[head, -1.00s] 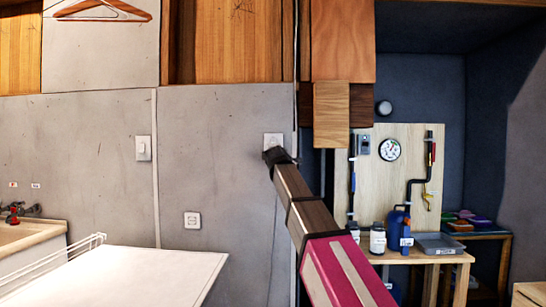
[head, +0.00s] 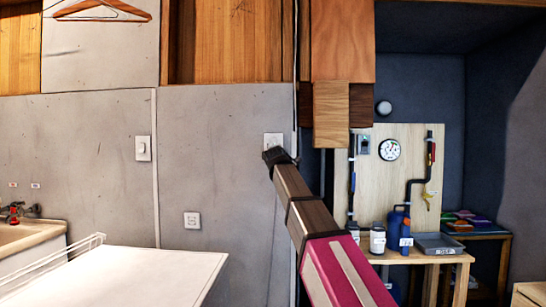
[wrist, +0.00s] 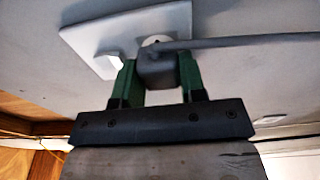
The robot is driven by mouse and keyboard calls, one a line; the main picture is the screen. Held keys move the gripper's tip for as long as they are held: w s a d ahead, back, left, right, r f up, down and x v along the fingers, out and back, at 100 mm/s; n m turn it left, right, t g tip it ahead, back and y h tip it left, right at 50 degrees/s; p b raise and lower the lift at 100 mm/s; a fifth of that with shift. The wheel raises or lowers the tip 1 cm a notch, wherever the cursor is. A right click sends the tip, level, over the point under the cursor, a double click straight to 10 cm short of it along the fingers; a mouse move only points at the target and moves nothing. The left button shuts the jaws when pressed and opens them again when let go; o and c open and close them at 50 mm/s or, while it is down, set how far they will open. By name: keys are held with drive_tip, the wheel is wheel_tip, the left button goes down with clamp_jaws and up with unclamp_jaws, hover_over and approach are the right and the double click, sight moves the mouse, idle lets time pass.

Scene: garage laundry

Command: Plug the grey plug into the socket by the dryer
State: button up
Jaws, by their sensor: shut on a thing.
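The grey plug (wrist: 157,70) is between the green fingers of my gripper (wrist: 158,78), which is shut on it. Its grey cable (wrist: 240,41) runs off to the right in the wrist view. The plug is right at the pale socket plate (wrist: 92,30), in front of a round socket face. I cannot tell how far its pins are in. In the head view the socket plate (head: 273,138) is on the grey wall, with my gripper (head: 272,153) just below and partly over it. The plug is hidden there.
A second wall outlet (head: 192,220) sits lower left, and a wall switch (head: 143,148) further left. A white-topped surface (head: 130,270) stands below at the left. Wooden cabinets (head: 343,45) hang above right. A workbench (head: 425,257) with bottles stands at the right.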

drive_tip(key=shift+w, duration=0.55)
drive_tip(key=o, duration=1)
drive_tip(key=shift+c, duration=0.2)
drive_tip(key=shift+s, duration=0.1)
drive_tip(key=s+d, duration=0.1)
drive_tip(key=s, duration=0.9)
drive_tip(key=shift+s, duration=0.3)
